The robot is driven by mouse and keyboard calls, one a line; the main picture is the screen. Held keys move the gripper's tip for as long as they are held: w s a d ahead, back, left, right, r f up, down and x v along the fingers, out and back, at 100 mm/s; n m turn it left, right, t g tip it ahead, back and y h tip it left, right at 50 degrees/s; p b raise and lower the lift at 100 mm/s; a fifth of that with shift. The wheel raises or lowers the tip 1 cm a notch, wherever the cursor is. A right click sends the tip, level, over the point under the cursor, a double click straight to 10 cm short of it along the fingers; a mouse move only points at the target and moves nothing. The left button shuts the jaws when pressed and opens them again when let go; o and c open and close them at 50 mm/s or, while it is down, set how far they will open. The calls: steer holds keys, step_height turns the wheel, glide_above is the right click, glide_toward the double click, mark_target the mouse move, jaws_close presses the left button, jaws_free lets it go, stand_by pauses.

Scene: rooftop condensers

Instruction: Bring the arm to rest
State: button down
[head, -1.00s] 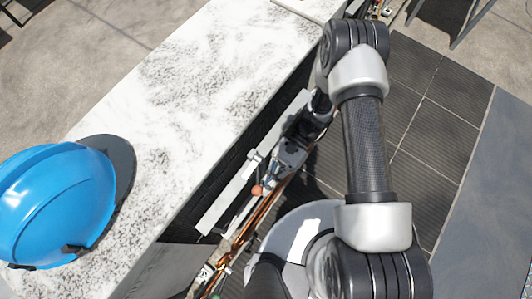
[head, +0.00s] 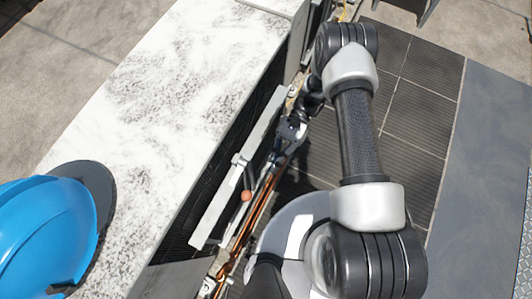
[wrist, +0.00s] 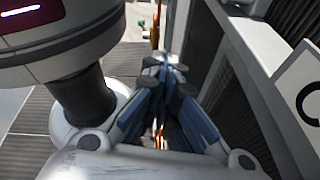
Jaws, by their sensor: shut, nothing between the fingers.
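My arm reaches from the lower right of the head view up to its elbow at the top and folds back down to the left. My gripper (head: 282,143) hangs low beside the front of the white-topped unit, over the gap with copper pipes. In the wrist view my gripper (wrist: 170,72) points away from the camera, its blue-grey fingers drawn together with nothing visible between them. Whether its tip touches anything is unclear.
A blue hard hat (head: 42,235) lies on the white speckled top (head: 185,70) at left. A grey bracket (head: 215,205) and an orange ball-shaped knob (head: 246,196) stand near copper pipes (head: 252,215). Dark floor tiles (head: 420,105) to the right are clear.

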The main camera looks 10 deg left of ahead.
steer(key=shift+w+d, duration=0.25)
steer(key=shift+w, duration=0.2)
steer(key=shift+r, duration=0.1)
steer(key=w+d+r+n+t+h, duration=0.1)
steer(key=w+d+r+t, duration=0.15)
steer(key=r, duration=0.55)
steer(key=w+d+r+n+t+h, duration=0.1)
steer(key=w+d+r+t, duration=0.15)
steer(key=r, duration=0.55)
steer(key=w+d+r+n+t+h, duration=0.1)
steer(key=r+n+t, duration=0.15)
steer(key=r, duration=0.55)
steer(key=s+d+r+n+t+h, duration=0.1)
steer(key=s+d+r+t, duration=0.3)
steer(key=r, duration=0.3)
steer(key=s+d+r+n+t+h, duration=0.1)
steer(key=s+d+r+t, duration=0.3)
steer(key=s+r+t, duration=0.2)
steer(key=shift+s+d+r+h, duration=0.25)
steer(key=shift+d+r+h, duration=0.05)
steer(key=shift+r, duration=0.25)
